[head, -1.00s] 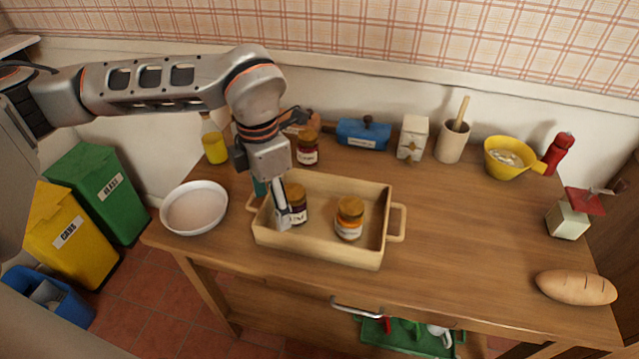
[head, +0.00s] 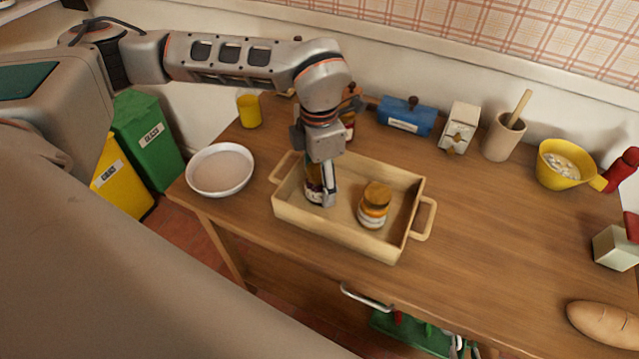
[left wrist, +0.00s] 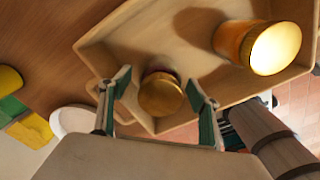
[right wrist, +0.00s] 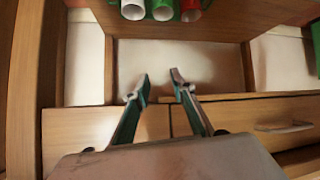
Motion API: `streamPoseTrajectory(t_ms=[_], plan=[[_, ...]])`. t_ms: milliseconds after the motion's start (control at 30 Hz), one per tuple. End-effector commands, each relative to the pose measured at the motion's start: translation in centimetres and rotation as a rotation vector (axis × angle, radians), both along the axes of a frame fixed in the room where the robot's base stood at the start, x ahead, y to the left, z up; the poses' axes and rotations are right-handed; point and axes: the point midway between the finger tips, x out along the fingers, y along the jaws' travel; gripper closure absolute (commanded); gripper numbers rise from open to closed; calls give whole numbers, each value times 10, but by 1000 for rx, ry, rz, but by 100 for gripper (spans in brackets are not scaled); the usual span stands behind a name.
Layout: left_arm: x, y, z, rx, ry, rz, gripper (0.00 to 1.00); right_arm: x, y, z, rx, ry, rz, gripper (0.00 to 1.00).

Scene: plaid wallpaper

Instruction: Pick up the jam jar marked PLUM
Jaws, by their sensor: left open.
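A dark jar (head: 313,191) with a pale label stands upright at the left in the wooden tray (head: 330,232), partly hidden by my left gripper (head: 322,196). In the left wrist view its gold lid (left wrist: 161,94) lies between the two fingers, which are open with gaps beside the lid. An orange jar (head: 374,205) stands to the right in the tray; its lid is large in the left wrist view (left wrist: 270,48). Another jar (head: 348,128) is behind the tray, mostly hidden by my arm. I cannot read the labels. My right gripper (right wrist: 160,80) is open and empty.
A white bowl (head: 220,170) is left of the tray. A blue box (head: 406,116), a white carton (head: 459,127), a utensil pot (head: 503,137) and a yellow bowl (head: 562,165) line the back. Drawer fronts (right wrist: 90,130) face my right gripper.

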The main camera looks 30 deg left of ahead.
Motion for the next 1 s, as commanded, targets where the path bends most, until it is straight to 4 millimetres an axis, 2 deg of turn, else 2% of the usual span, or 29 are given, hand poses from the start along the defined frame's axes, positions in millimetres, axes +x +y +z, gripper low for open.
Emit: streamPoseTrajectory(t_ms=[100, 333, 367, 533, 867, 1000], plan=[[-1, 0, -16, 0, 2, 0, 38, 3, -1, 1, -2, -6, -1, 76], [0, 0, -17, 1, -1, -1, 38, 7, -2, 6, -3, -16, -2, 76], [0, 0, -17, 1, -1, -1, 43, 7, -2, 6, -3, -17, -2, 76], [0, 0, -17, 0, 0, -1, 87, 7, -2, 5, -3, -15, -2, 76], [0, 0, -15, 0, -1, -1, 87, 5, -2, 2, -4, -8, -2, 76], [2, 0, -7, 0, -4, 0, 87, 6, -1, 7, 0, -11, -2, 76]])
